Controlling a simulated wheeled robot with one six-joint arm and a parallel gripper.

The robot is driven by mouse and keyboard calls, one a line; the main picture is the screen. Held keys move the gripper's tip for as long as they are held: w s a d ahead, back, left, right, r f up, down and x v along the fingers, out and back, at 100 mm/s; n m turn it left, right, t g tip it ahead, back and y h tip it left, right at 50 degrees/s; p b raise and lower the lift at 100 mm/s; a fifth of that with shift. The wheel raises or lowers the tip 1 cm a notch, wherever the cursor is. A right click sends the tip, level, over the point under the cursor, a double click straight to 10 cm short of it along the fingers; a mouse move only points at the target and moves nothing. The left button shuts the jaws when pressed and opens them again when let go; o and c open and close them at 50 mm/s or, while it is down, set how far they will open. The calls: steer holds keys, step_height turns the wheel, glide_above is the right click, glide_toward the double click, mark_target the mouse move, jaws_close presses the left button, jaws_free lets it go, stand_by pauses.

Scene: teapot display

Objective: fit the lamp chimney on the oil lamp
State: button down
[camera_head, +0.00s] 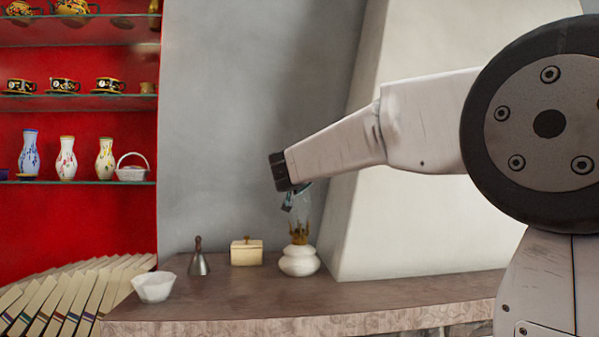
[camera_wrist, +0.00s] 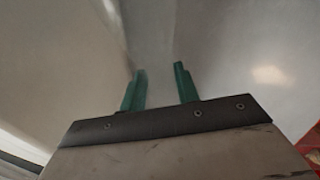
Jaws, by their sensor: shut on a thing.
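The oil lamp (camera_head: 299,262) stands on the counter, with a round white base and a brass burner on top. The clear glass lamp chimney (camera_head: 302,213) is upright directly above the burner in the head view. Its lower end appears to meet or overlap the burner; I cannot tell whether it is seated. My gripper (camera_head: 291,200) is shut on the chimney near its upper part, reaching in from the right. In the wrist view the two green fingers of my gripper (camera_wrist: 160,76) stand apart, and the clear glass between them is hard to make out.
A cream box (camera_head: 246,252), a grey metal bell (camera_head: 199,260) and a white faceted bowl (camera_head: 153,287) stand left of the lamp on the counter (camera_head: 300,305). A pale slanted wall rises close on the right. Red shelves with vases and a row of books are at left.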

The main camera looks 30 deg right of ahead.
steer(key=shift+f, duration=0.55)
steer(key=c, duration=1)
jaws_free()
steer(key=shift+c, duration=0.2)
steer(key=shift+r, duration=0.25)
steer(key=v, duration=1.2)
steer(key=shift+r, duration=0.3)
